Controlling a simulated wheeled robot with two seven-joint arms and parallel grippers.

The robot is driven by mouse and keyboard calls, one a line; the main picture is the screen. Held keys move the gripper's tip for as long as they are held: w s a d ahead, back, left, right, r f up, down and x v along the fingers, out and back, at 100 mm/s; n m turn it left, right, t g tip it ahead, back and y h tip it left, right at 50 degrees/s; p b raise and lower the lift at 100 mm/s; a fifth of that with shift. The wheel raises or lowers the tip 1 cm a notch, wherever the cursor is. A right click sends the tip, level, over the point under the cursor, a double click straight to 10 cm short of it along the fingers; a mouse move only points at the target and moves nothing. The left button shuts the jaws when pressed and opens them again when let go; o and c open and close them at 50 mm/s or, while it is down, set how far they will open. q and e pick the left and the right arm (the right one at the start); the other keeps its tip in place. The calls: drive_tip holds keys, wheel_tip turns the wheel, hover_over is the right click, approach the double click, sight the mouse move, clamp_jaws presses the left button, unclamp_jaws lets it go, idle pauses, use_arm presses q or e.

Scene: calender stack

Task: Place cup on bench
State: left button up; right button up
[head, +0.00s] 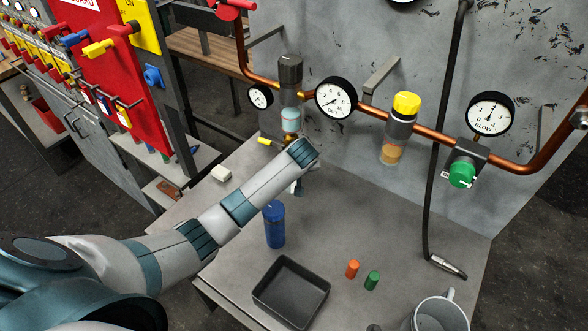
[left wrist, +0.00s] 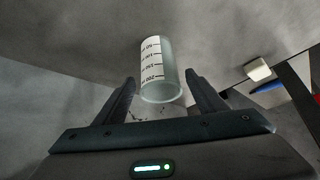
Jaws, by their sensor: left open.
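A clear cup (left wrist: 160,72) with a white printed scale shows in the left wrist view. My left gripper (left wrist: 160,82) is open, with one finger on each side of the cup and a narrow gap visible at both sides. I cannot tell what supports the cup. In the head view, my forearm hides most of the gripper and I cannot make out the cup for certain. The grey bench (head: 345,232) lies below my left arm. My right gripper is not in view.
A blue bottle (head: 274,226), black tray (head: 291,291), orange cylinder (head: 352,269), green cylinder (head: 372,280) and grey mug (head: 440,316) stand on the bench. A white block (head: 221,174) lies left of my arm. A copper pipe (head: 366,115) with gauges crosses behind.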

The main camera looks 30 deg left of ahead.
use_arm(q)
drive_tip(key=b+v, duration=0.1)
drive_tip(key=v, duration=0.5)
idle(1.1)
